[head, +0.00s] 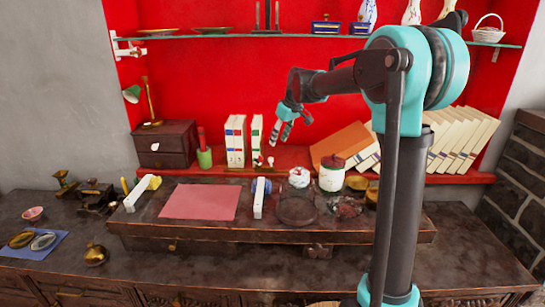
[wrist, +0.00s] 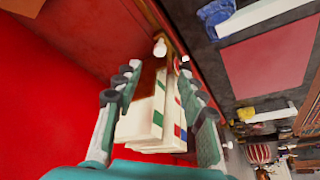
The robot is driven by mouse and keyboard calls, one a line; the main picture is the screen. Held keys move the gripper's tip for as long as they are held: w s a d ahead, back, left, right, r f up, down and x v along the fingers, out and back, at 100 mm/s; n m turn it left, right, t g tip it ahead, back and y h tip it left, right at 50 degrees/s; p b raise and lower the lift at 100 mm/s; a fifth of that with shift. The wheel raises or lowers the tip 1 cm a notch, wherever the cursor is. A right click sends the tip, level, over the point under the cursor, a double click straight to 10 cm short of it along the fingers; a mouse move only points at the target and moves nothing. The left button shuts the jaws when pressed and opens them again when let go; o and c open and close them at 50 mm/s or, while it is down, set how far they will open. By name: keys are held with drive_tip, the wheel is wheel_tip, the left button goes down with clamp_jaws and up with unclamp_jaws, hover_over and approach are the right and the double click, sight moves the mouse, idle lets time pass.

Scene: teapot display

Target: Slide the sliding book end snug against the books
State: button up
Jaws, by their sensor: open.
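Several white books (head: 235,141) with coloured spine labels stand upright on the red shelf in the head view; a slim one (head: 256,139) stands slightly apart on their right. In the wrist view the books (wrist: 148,124) show between my fingers. A brown upright panel (wrist: 152,76), seemingly the sliding book end, stands at the end of the books; small white knobs (wrist: 160,48) are near it. Whether it touches the books I cannot tell. My gripper (head: 287,124) is open and empty, above and right of the books. Its fingers (wrist: 158,88) show either side of them.
A green pot (head: 204,157) stands left of the books. Leaning books (head: 345,147) and jars (head: 331,175) are to the right. A glass shelf (head: 220,36) with ornaments runs above. The pink mat (head: 200,201) on the counter is bare.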

sight(271, 158)
drive_tip(key=x, duration=1)
drive_tip(key=shift+f, duration=0.15)
drive_tip(key=shift+c, duration=0.5)
clamp_jaws()
